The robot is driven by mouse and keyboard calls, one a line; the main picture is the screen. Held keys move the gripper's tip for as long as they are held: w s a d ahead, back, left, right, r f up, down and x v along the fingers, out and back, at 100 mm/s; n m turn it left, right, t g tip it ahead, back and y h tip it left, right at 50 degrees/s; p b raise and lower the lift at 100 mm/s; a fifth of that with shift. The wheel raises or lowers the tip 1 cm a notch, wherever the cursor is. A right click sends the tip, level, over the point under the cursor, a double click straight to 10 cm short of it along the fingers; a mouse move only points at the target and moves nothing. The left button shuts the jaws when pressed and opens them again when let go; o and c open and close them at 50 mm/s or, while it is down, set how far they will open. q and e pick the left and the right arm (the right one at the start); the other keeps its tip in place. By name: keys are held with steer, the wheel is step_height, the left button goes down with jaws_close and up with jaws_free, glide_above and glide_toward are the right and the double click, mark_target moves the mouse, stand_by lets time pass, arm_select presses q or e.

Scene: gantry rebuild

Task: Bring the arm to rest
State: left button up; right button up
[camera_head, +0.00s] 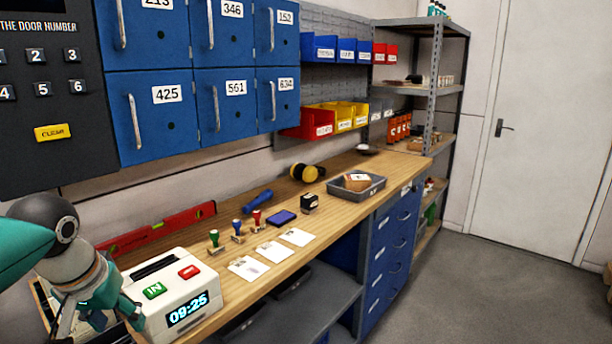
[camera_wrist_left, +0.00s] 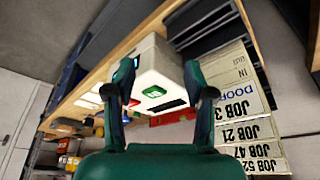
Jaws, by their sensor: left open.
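My left arm comes in from the left edge of the head view, with its grey wrist bent downward. My left gripper (camera_head: 106,306) is by the left side of the white time clock (camera_head: 158,271), which has a green IN button, a red button and a display reading 09:25. In the left wrist view the left gripper (camera_wrist_left: 160,70) has its two fingers apart with nothing held. The time clock (camera_wrist_left: 166,68) shows beyond and between the fingers; I cannot tell whether they touch it. My right gripper is not in view.
Job cards (camera_wrist_left: 240,105) stand beside the clock. On the wooden bench (camera_head: 325,220) are a red level (camera_head: 160,228), several stamps, a purple ink pad (camera_head: 281,217), white cards and a grey tray (camera_head: 372,190). Blue lockers (camera_head: 205,117) and a keypad panel (camera_head: 42,110) are above. Floor at right is clear.

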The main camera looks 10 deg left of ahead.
arm_select(q)
steer(key=d+f+m+g+h+p, duration=0.1)
steer(key=d+f+g, duration=0.25)
steer(key=f, duration=0.65)
steer(key=d+f+m+g+h+p, duration=0.15)
steer(key=d+f, duration=0.35)
steer(key=f, duration=0.5)
steer(key=s+d+f+g+h, duration=0.1)
steer(key=s+d+f+h, duration=0.1)
steer(key=s+d+f, duration=0.85)
steer(key=s+d+f+h, duration=0.1)
steer(key=s+d+f, duration=0.5)
steer(key=f, duration=0.7)
steer(key=w+t, duration=0.1)
steer(key=w, duration=0.1)
steer(key=w+n+t, duration=0.1)
steer(key=w, duration=0.2)
steer(key=shift+w+d+t, duration=0.15)
steer(key=shift+d+t, duration=0.05)
steer(key=shift+t, duration=0.2)
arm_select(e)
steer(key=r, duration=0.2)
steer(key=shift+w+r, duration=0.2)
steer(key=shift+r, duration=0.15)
